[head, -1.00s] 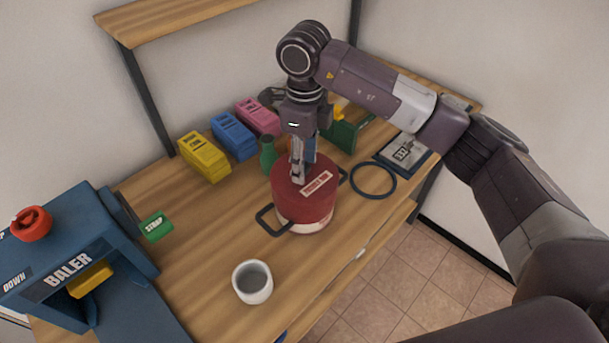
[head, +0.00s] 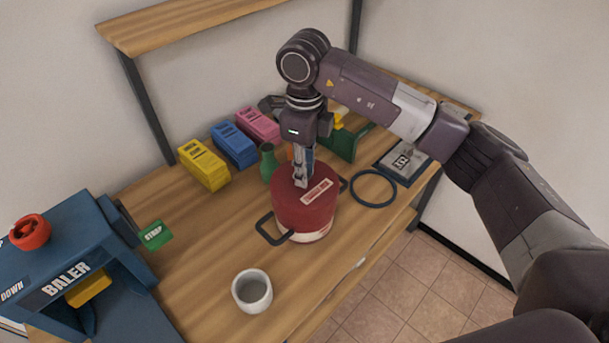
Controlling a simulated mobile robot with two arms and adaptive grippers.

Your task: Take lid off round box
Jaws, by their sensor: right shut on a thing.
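The round box (head: 312,236) stands on the wooden table, with a pale lower band and dark loop handles at its sides. The lid looks level and still over the box. My left gripper is not in view.
A white cup (head: 252,291) stands in front of the box. A dark ring (head: 374,203) lies right of it, near a framed picture (head: 403,161). A green bottle (head: 268,162) stands close behind. Yellow, blue and pink blocks (head: 234,144) line the back. A blue baler (head: 70,250) is at left.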

